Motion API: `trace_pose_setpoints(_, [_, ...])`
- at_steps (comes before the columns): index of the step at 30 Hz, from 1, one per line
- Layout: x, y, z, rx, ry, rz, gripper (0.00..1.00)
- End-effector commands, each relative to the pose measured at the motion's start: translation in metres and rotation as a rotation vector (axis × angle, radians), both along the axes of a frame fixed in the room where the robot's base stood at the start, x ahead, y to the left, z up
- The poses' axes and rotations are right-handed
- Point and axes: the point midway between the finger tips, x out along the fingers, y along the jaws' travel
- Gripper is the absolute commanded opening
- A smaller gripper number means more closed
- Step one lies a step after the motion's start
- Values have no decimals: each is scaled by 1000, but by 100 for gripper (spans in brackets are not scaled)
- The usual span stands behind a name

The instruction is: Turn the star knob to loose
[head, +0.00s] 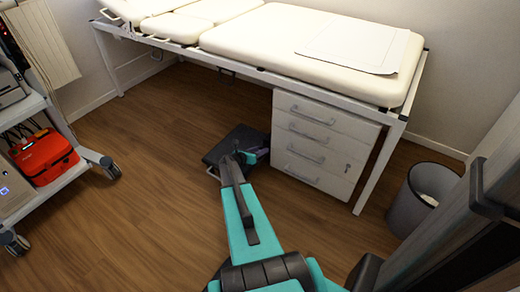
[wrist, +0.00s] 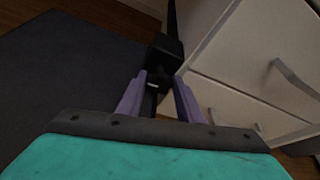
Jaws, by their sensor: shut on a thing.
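My gripper (wrist: 160,79) has two purple fingers, shut on a small dark part between them in the wrist view. This is apparently the star knob; its star shape cannot be made out. A black block (wrist: 165,50) stands just beyond the fingertips, with a dark post rising behind it. In the head view my gripper (head: 252,156) is low near the floor, beside the drawer unit and over the right side of a flat dark platform (head: 226,145). The knob is too small and too hidden to tell there.
A white drawer unit (head: 322,140) stands close on the right, under a padded couch (head: 290,45). A grey bin (head: 424,197) is at the right. A wheeled cart (head: 25,120) with a red case (head: 43,157) is at the left. The wooden floor (head: 130,200) between is clear.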

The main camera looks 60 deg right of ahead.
Motion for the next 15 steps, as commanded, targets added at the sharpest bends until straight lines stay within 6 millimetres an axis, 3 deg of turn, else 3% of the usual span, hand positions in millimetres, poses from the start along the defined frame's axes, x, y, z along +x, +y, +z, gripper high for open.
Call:
trace_pose_setpoints(8, [0, 1, -1, 0, 3, 0, 11])
trace_pose_setpoints(9, [0, 1, -1, 0, 3, 0, 36])
trace_pose_setpoints(12, [0, 1, -1, 0, 3, 0, 52])
trace_pose_setpoints(15, [0, 0, 0, 0, 2, 0, 52])
